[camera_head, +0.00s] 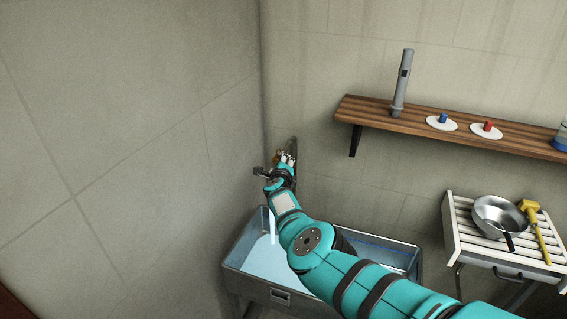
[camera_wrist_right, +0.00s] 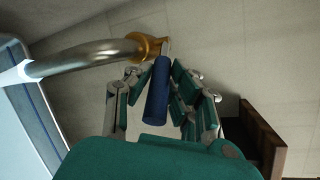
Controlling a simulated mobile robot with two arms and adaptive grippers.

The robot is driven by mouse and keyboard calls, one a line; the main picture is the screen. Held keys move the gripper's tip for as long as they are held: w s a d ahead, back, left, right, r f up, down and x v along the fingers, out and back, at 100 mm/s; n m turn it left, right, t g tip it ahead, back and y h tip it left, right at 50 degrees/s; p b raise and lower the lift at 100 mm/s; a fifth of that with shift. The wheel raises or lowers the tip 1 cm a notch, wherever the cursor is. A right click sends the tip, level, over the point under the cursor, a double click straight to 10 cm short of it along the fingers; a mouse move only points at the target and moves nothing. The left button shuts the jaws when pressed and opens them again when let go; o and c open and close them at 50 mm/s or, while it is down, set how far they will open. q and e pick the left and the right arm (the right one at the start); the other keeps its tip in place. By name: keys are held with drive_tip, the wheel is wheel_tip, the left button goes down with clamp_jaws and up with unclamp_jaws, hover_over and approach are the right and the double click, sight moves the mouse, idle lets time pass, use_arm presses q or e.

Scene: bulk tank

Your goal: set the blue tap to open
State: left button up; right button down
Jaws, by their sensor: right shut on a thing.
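The blue tap handle (camera_wrist_right: 157,92) is a blue cylinder in the right wrist view, standing out from a brass fitting (camera_wrist_right: 148,44) on the tiled wall. A curved metal spout (camera_wrist_right: 85,60) runs left from the fitting. A pale stream (camera_wrist_right: 16,75) shows at the spout's end, and a pale stream (camera_head: 272,226) falls into the tank in the head view. My right gripper (camera_wrist_right: 158,78) is shut on the blue handle, with fingers on both sides of it. In the head view my right gripper (camera_head: 287,159) is at the wall and mostly hides the tap. My left gripper is not seen.
A metal tank (camera_head: 258,287) holding pale blue water stands below the tap in the corner. A wooden shelf (camera_head: 460,133) bears a grey cylinder (camera_head: 402,85) and discs with blue and red knobs. A slatted rack (camera_head: 463,232) at right holds a pan (camera_head: 490,213) and a yellow tool.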

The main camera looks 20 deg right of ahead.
drive_tip(key=shift+f, duration=0.1)
drive_tip(key=c, duration=1.2)
unclamp_jaws()
drive_tip(key=shift+d, duration=0.1)
